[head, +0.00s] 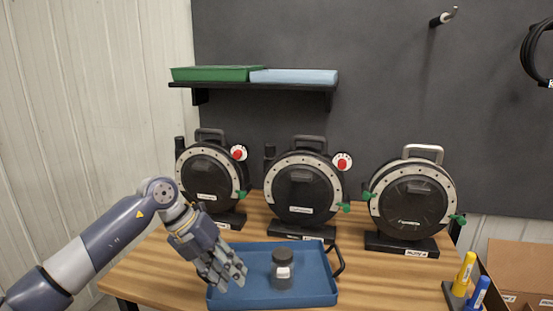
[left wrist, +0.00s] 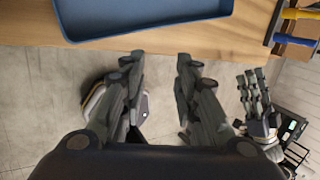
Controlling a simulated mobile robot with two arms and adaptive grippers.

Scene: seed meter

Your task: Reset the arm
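My left gripper (head: 232,272) hangs over the left part of the blue tray (head: 318,299), to the left of a dark grey jar (head: 282,272) with a pale label. In the left wrist view its two fingers (left wrist: 158,68) are spread apart with nothing between them, and the floor shows through the gap. The jar stands upright in the tray, apart from the gripper. My right gripper (left wrist: 255,88) shows small at the right of the left wrist view, its fingers seemingly apart and empty. It is not in the head view.
Three round black seed meters (head: 208,176) (head: 303,190) (head: 411,205) stand on black bases along the back of the wooden table (head: 160,266). A shelf (head: 260,86) holds a green tray and a blue one. Yellow and blue markers (head: 464,273) and a cardboard box (head: 520,265) are at right.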

